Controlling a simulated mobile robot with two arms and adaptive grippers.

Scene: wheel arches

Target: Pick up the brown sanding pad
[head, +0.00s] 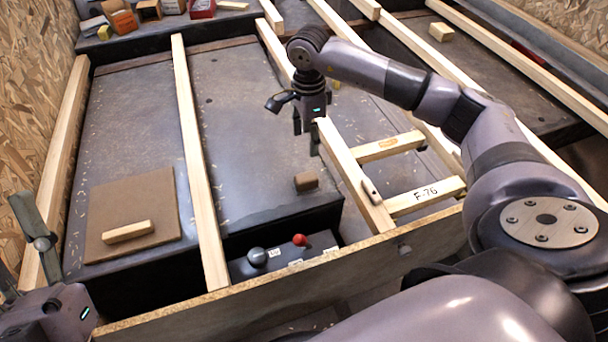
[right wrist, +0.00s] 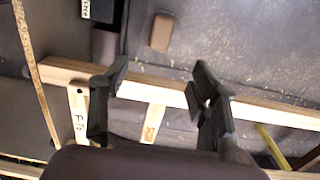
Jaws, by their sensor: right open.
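The brown sanding pad (head: 306,181) is a small rounded block on the dark grey surface, near its front edge, between two pale wooden rails. It also shows at the top of the right wrist view (right wrist: 161,32), beyond the fingertips. My right gripper (head: 306,138) points down above a rail, behind the pad in the head view. Its jaws are open and empty in the right wrist view (right wrist: 160,72), apart from the pad. My left gripper (head: 25,240) is at the lower left edge, partly cut off, so its jaw state is unclear.
A brown board (head: 133,205) with a pale wood block (head: 128,231) lies left. A dark box (head: 285,258) with grey and red knobs sits in front. A plank (head: 290,272) crosses the front. Wooden rails and a ladder-like frame (head: 388,146) stand near the right gripper.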

